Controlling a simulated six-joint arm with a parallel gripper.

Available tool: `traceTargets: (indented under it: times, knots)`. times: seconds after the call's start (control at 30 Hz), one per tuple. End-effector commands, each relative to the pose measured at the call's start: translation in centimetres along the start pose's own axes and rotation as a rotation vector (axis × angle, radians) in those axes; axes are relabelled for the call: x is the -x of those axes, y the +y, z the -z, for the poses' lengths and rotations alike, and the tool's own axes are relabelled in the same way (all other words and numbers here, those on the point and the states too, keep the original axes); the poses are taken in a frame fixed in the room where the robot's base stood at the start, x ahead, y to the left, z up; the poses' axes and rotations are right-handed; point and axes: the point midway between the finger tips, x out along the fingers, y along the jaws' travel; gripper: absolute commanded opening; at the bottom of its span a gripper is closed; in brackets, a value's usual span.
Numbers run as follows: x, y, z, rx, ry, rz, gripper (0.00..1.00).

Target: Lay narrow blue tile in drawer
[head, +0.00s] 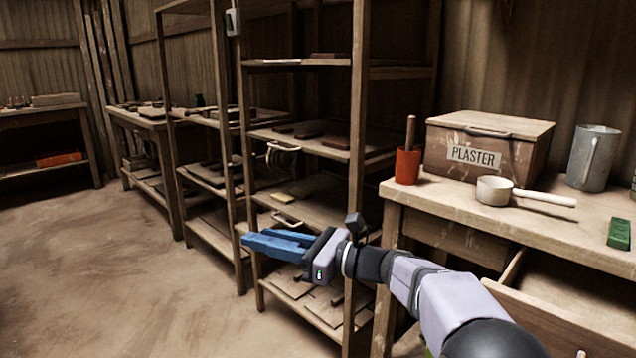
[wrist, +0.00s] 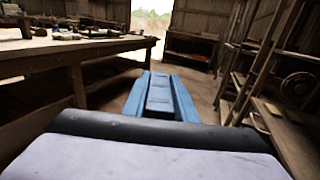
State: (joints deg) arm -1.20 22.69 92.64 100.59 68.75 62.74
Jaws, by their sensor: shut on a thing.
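My gripper (head: 278,243) is left of the workbench, in front of the shelf rack and above the floor. Its blue fingers are shut on a narrow blue tile. In the wrist view the tile (wrist: 160,94) lies lengthwise between the two fingers of my gripper (wrist: 161,88). In the head view the tile is hard to tell from the fingers, which are a similar blue. The drawer (head: 565,318) stands pulled open under the workbench at the lower right, well apart from my gripper. Its inside is only partly in view.
The workbench (head: 440,197) holds a plaster box (head: 515,155), a red cup (head: 407,166), a white ladle (head: 495,190), a metal jug (head: 592,160) and a green block (head: 619,233). The wooden shelf rack (head: 357,100) stands close behind my gripper. The floor (head: 110,280) at left is clear.

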Motion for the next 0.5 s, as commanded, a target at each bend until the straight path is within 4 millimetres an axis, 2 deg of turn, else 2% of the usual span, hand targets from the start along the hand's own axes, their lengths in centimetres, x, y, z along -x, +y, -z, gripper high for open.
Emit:
traceTargets:
  times: [0.03,0.17,0.23,0.33,0.5]
  knots:
    - [0.7,-0.5,2.7,-0.009,0.002,0.015,0.0]
    - [3.4,-2.0,7.8,-0.012,0.002,0.073,0.0]
    - [5.5,-2.8,10.3,-0.013,0.002,0.116,0.0]
    - [9.1,-3.8,12.9,-0.013,0.001,0.19,0.0]
    - [16.5,-4.6,15.2,-0.011,0.0,0.36,0.0]
